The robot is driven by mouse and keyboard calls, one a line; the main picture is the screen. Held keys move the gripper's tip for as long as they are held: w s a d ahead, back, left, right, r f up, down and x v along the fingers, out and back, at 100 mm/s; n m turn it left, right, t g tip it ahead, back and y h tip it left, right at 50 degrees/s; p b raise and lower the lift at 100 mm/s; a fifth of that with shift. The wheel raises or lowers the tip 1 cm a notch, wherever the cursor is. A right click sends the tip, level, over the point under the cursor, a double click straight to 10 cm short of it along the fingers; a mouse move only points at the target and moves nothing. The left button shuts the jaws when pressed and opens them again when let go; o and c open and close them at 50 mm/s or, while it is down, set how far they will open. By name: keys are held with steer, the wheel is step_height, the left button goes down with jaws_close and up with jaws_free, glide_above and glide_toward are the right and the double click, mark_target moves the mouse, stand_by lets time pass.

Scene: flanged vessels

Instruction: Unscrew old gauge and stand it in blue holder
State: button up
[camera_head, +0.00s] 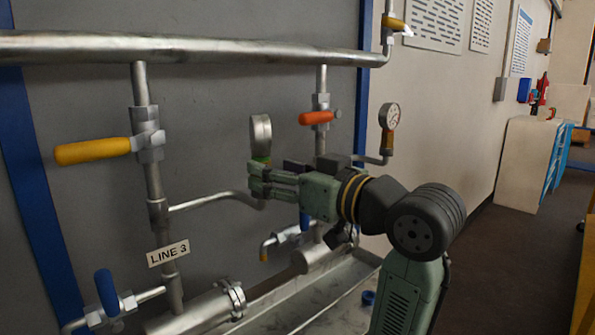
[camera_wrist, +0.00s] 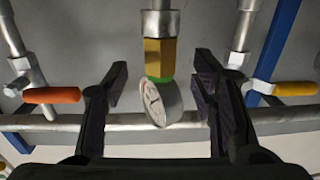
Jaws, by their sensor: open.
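A round silver gauge (camera_head: 260,131) stands upright on a side pipe of Line 3, its edge towards the head camera. In the wrist view, its dial (camera_wrist: 160,103) appears inverted, beside a green band and a brass hex fitting (camera_wrist: 160,57). My gripper (camera_head: 258,178) is level with the gauge's base. In the wrist view, my gripper (camera_wrist: 160,78) is open, one finger each side of the fitting, with visible gaps. A second gauge (camera_head: 390,116) stands on a pipe to the right.
A yellow-handled valve (camera_head: 92,150) is left of the gauge and an orange-handled valve (camera_head: 318,118) is right of it. A thick horizontal pipe (camera_head: 190,49) runs above. A metal tray (camera_head: 340,297) lies below. Open floor (camera_head: 510,260) is at the right.

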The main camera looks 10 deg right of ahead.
steer(key=shift+p+x, duration=0.45)
steer(key=shift+x, duration=1.95)
steer(key=shift+c, duration=0.4)
jaws_close()
